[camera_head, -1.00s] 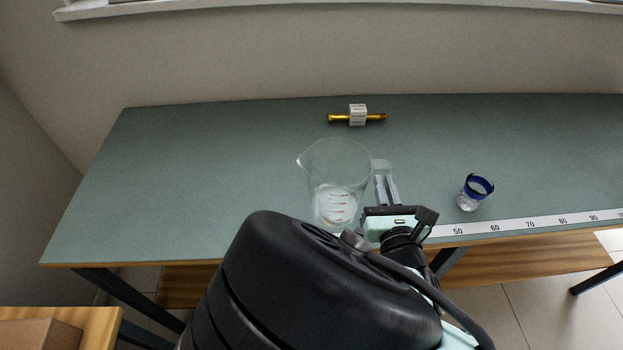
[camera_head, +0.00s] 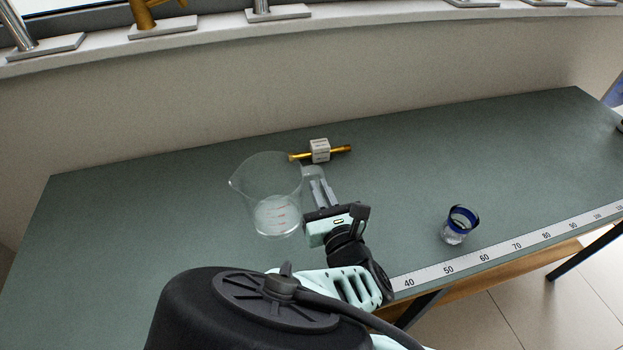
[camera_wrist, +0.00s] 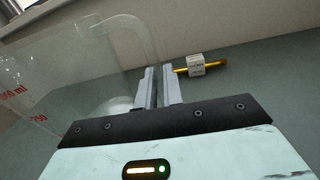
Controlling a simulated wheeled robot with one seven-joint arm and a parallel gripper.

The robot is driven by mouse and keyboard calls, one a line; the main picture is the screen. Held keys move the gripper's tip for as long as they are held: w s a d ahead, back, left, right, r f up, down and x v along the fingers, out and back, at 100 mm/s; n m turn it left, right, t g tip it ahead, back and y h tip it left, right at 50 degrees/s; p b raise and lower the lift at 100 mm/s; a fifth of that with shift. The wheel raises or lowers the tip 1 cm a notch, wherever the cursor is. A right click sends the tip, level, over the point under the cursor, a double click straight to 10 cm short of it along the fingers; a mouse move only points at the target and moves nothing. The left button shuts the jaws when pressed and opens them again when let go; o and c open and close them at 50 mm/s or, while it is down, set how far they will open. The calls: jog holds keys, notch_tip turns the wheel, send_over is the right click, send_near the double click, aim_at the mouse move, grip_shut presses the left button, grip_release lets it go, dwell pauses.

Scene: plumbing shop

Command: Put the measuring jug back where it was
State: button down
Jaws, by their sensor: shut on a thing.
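The clear measuring jug (camera_head: 268,200), with red markings, is upright over the green-grey bench (camera_head: 140,215) in the head view. I cannot tell whether its base touches the bench top. My gripper (camera_head: 321,190) is at the jug's right side, shut on its handle. In the wrist view the jug (camera_wrist: 62,80) fills the left side, with red numbers on its wall, and the fingers of my gripper (camera_wrist: 158,88) close on the lower part of the handle.
A brass rod with a white block (camera_head: 320,150) lies just behind the jug. A blue-rimmed glass (camera_head: 458,226) stands to the right, near a printed ruler strip (camera_head: 480,262) along the front edge. The bench left of the jug is clear. Taps stand on the sill (camera_head: 165,27) behind.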

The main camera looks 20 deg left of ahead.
jog(key=shift+f+p, duration=0.65)
jog(key=shift+f, duration=3.4)
jog(key=shift+f, duration=0.2)
jog(key=c, duration=1.5)
grip_release()
jog(key=shift+c, duration=0.2)
jog(key=shift+s+r, duration=0.1)
jog(key=shift+r, duration=0.05)
